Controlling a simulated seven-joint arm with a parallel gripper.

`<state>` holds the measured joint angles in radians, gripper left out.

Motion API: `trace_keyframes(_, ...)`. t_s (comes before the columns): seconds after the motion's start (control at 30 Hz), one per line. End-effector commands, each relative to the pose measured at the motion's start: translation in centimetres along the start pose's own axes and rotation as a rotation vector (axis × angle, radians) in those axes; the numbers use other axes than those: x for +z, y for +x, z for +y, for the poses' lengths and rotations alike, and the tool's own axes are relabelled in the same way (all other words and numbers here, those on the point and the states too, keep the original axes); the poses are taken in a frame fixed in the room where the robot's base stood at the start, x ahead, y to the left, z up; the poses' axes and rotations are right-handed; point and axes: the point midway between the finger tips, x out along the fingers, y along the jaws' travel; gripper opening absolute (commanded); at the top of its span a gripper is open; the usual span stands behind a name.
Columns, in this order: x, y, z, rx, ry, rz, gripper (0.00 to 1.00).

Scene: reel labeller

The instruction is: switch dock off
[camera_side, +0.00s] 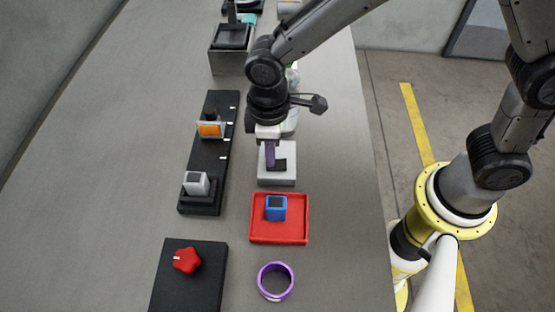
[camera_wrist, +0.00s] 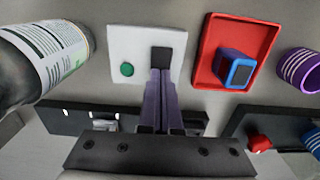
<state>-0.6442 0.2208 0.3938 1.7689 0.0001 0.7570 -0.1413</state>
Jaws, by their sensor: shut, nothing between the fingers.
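A white box (camera_side: 276,180) stands near the middle of the bench, just behind the red tray. In the wrist view the white box (camera_wrist: 122,43) carries a round green button or lamp (camera_wrist: 127,69) and a dark square rocker or switch (camera_wrist: 161,57). My gripper (camera_side: 270,162) has purple fingers, shut together and empty, pointing down over the white box. In the wrist view the fingertips of my gripper (camera_wrist: 160,72) are at the lower edge of the dark switch; I cannot tell whether they touch it. The fingers hide part of the box.
A red tray (camera_side: 252,240) holds a blue block (camera_side: 276,208). A purple ring (camera_side: 275,281) and a black panel with a red knob (camera_side: 187,260) are nearer. A black rail (camera_side: 207,160) with white and orange pieces runs left. A bottle (camera_wrist: 45,60) stands close by.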

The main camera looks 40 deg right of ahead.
Motion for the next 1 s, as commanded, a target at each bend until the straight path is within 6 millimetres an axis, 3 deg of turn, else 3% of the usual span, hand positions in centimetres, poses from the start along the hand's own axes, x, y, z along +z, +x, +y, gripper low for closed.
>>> trace_keyframes(1.0, 0.0, -6.7, 0.0, 0.0, 0.0, 0.0, 0.0)
